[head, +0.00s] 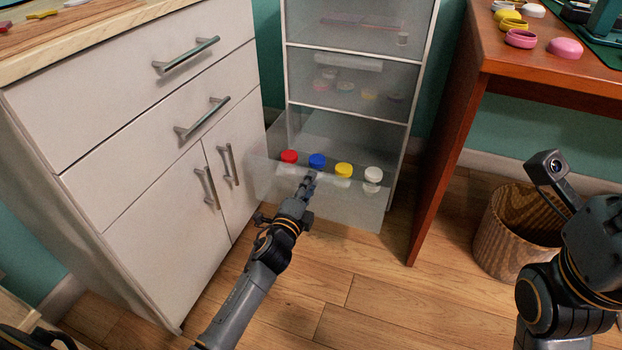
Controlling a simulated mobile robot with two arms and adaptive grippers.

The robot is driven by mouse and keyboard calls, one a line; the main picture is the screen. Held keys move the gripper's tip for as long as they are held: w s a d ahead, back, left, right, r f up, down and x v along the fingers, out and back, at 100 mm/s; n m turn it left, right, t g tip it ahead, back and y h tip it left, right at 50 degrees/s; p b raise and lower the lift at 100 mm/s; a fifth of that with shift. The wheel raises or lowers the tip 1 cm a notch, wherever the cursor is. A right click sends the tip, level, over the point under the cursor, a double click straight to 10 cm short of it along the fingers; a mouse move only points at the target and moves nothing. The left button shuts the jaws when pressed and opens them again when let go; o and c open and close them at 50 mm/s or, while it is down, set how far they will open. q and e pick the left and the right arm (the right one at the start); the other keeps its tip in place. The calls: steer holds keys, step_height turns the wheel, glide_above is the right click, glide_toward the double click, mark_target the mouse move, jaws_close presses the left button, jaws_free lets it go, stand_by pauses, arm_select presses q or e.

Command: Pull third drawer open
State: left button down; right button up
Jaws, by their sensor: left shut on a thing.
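A translucent drawer unit (398,165) stands between a white cabinet and a wooden desk. Its third drawer (360,210), the lowest one in view, is pulled out towards me, and its inside shows from above. In it stand small containers with a red cap (289,156), a blue cap (317,160), a yellow cap (343,170) and a white cap (373,174). My left gripper (311,178) is at the front of this drawer, shut on it; the exact contact is small and partly hidden. My right arm shows at the lower right, but its fingers are not visible.
The white cabinet (130,110) with metal handles stands close on the left. Bare wooden floor (350,290) lies in front of the drawer.

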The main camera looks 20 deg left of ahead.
arm_select(q)
steer(key=shift+s+a+f, duration=0.1)
steer(key=shift+s+f, duration=0.25)
steer(key=shift+s, duration=0.15)
steer(key=c, duration=1.2)
jaws_free()
steer(key=shift+w+r, duration=0.1)
steer(key=s, duration=1.2)
steer(key=shift+a, duration=0.2)
